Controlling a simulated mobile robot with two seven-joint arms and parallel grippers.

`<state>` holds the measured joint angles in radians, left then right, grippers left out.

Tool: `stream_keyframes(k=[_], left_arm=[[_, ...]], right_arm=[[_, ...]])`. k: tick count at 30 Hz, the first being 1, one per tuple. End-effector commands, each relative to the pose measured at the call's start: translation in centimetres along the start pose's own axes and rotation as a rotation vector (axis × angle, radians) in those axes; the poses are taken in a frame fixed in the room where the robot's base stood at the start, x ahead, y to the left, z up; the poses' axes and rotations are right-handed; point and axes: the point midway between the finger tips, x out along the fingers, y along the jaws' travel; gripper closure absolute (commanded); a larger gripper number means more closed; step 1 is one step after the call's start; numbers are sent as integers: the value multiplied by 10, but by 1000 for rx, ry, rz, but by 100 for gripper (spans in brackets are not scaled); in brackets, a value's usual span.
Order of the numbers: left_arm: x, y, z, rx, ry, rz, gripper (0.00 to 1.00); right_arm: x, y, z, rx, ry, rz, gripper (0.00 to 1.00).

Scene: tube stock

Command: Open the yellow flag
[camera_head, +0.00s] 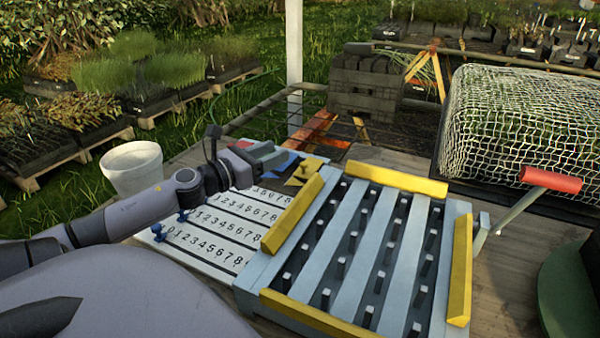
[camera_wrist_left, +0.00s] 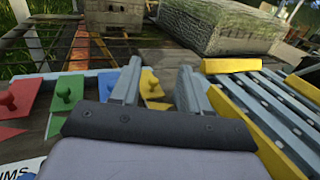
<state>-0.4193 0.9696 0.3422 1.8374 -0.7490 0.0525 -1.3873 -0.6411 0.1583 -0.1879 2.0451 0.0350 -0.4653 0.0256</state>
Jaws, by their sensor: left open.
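The yellow flag (camera_head: 305,171) lies at the back edge of the white number board (camera_head: 225,222), beside the slatted rack. In the left wrist view the yellow flag (camera_wrist_left: 150,84) shows between my fingers and beyond them, with a small knob on it. My left gripper (camera_head: 276,155) is open and empty, just left of the yellow flag in the head view. It also shows in the left wrist view (camera_wrist_left: 160,78), its two fingers spread apart. I see no contact with the flag. My right gripper is not in view.
Blue (camera_wrist_left: 107,82), green (camera_wrist_left: 66,91) and red (camera_wrist_left: 14,102) flags with knobs stand in a row left of the yellow one. A slatted rack (camera_head: 392,250) with yellow edge bars stands close on the right. A white pot (camera_head: 132,168) and a netted bed (camera_head: 525,125) are farther off.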

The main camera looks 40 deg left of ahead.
Motion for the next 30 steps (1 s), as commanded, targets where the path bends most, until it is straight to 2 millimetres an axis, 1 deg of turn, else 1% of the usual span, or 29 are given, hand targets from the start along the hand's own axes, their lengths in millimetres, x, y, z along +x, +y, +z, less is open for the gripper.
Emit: stream_keyframes(k=[1,10,12,24,30], left_arm=[[0,0,-12,-6,0,3,55],[0,-1,-77,-9,-1,3,55],[10,-1,-68,-2,-4,-1,55],[54,0,-68,-4,-2,1,55],[68,-1,-69,-4,-1,1,55]], right_arm=[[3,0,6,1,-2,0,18],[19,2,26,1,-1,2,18],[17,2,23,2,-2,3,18],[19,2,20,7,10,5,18],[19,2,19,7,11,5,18]])
